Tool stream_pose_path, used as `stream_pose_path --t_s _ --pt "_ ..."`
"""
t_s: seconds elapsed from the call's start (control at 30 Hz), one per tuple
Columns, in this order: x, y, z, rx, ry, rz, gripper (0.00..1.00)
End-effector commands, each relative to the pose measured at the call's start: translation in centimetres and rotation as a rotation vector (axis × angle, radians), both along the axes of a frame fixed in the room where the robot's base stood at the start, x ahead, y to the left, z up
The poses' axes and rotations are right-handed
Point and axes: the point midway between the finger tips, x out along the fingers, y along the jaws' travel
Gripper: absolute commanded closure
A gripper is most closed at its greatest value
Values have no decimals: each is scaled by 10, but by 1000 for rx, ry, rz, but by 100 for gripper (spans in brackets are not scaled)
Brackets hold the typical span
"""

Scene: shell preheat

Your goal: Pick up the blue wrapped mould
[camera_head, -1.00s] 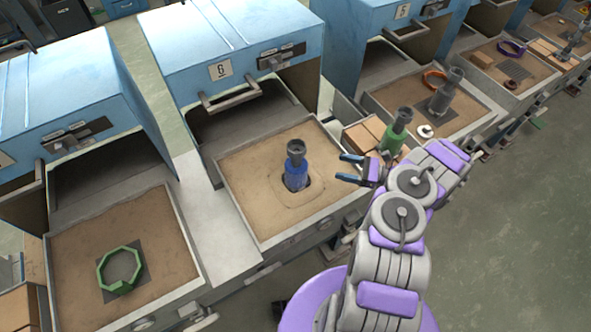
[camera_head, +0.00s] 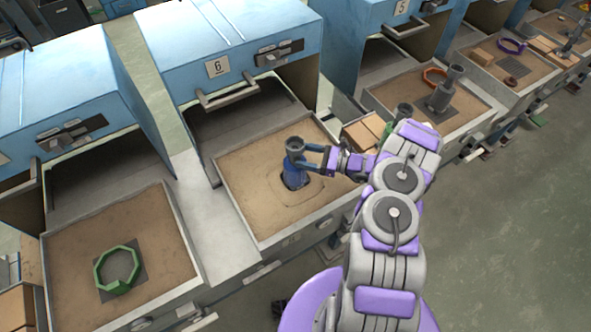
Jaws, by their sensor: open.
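The blue wrapped mould (camera_head: 294,166) stands upright in the dark recess of the sandy tray (camera_head: 245,222) in front of oven 6. It has a grey cup-like top. My gripper (camera_head: 304,161) reaches in from the right, with its fingers at the upper part of the mould. The fingers are open and appear to lie to either side of it. Whether they touch it cannot be told. Part of the mould's right side is hidden by the fingers.
A green octagonal ring (camera_head: 118,270) lies in the left tray. A green mould (camera_head: 402,113) stands by boxes (camera_head: 362,135) behind my arm, partly hidden. Oven 6 (camera_head: 235,50) stands behind the mould.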

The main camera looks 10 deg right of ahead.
Motion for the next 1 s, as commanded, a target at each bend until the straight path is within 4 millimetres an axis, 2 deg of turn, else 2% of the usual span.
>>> stream_pose_path --t_s 0.23,0.53,1.0 --pt "16 31 -2 -3 1 4 30" --pt "19 34 -1 -1 0 2 30" --pt "18 34 -1 0 1 2 74"
